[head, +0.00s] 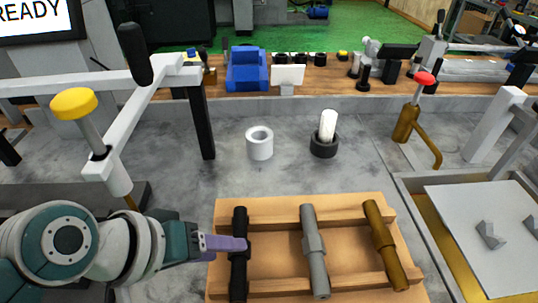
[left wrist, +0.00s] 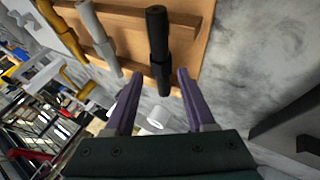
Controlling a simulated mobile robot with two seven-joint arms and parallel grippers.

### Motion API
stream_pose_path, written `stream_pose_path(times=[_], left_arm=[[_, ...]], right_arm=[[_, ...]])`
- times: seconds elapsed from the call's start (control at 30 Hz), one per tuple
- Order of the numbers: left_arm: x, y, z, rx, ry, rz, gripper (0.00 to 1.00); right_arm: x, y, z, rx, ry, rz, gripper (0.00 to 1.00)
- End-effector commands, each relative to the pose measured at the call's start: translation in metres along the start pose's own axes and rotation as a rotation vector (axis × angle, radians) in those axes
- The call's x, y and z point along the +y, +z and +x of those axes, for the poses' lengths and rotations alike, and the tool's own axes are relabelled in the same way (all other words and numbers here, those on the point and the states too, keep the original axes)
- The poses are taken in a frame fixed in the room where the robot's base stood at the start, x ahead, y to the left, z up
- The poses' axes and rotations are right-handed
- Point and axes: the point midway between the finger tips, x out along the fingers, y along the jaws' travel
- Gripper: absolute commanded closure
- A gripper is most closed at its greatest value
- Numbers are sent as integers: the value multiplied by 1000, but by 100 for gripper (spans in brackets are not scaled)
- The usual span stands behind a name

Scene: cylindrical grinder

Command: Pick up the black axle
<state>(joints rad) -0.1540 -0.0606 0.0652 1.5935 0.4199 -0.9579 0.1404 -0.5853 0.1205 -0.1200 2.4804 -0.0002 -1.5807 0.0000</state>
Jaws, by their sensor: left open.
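The black axle (head: 239,252) lies at the left end of a wooden rack (head: 275,206), beside a grey axle (head: 314,250) and a bronze axle (head: 385,245). My left gripper (head: 228,244) comes in from the left, with its purple fingers at the black axle's middle in the head view. In the left wrist view the fingers (left wrist: 157,82) are open. The black axle (left wrist: 158,45) shows between and beyond the fingertips there, with its lower end reaching near the gap. Whether a finger touches it cannot be told. My right gripper is not in view.
A white ring cup (head: 260,144) and a black holder with a white rod (head: 325,140) stand behind the rack. A white lever frame with a yellow knob (head: 74,103) rises at the left. A metal tray (head: 480,225) is at the right.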

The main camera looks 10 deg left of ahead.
Motion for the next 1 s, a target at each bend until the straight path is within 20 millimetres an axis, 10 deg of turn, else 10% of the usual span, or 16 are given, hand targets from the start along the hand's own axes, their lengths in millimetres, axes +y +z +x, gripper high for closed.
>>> stream_pose_path(times=[0.6, 1.0], left_arm=[[-2, -2, 43, 0, -1, 0, 46], [-3, -2, 43, 0, -1, 0, 91]], right_arm=[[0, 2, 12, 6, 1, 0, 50], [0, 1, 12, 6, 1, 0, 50]])
